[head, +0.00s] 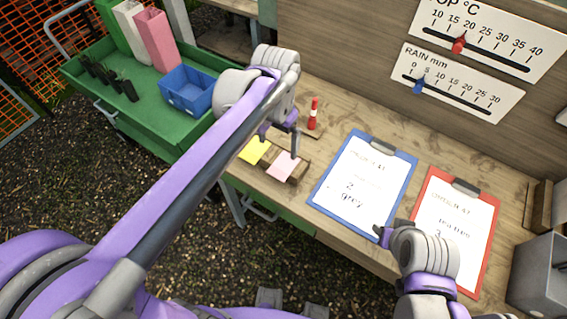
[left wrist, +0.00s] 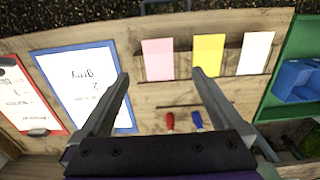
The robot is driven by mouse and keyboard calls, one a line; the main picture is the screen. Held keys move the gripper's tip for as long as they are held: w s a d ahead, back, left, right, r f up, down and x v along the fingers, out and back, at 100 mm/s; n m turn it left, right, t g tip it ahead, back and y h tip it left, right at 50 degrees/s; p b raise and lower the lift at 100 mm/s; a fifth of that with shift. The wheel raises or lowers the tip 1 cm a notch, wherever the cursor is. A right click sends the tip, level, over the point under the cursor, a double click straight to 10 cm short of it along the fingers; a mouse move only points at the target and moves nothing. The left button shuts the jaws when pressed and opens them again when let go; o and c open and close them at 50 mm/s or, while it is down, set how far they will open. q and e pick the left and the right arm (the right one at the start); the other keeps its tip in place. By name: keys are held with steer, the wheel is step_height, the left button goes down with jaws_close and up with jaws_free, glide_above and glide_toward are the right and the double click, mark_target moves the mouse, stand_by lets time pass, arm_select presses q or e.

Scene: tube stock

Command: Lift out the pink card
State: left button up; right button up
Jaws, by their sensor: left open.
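The pink card (head: 284,166) stands in a wooden holder (head: 300,172) on the bench. In the left wrist view the pink card (left wrist: 158,60) is at the left end of a row, beside a yellow card (left wrist: 208,55) and a white card (left wrist: 255,53). My left gripper (head: 279,142) is open and empty, close to the cards. In the left wrist view its fingertips (left wrist: 160,76) lie apart, one to each side of the pink card's column, with the card beyond them. My right gripper (head: 382,233) is near the front of the blue clipboard; its jaws are unclear.
A blue clipboard (head: 392,147) and a red clipboard (head: 488,212) lie to the right of the cards. A green cart (head: 130,112) with a blue bin (head: 188,92) is at the left. A grey box (head: 540,278) is far right.

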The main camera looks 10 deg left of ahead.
mark_target(279, 171)
arm_select(q)
step_height(279, 171, down, 10)
steer(key=shift+s+d+f, duration=0.1)
steer(key=shift+s+d, duration=0.05)
stand_by(0.4)
stand_by(0.3)
steer(key=shift+f, duration=0.1)
steer(key=shift+c, duration=0.3)
steer(key=c, duration=1.2)
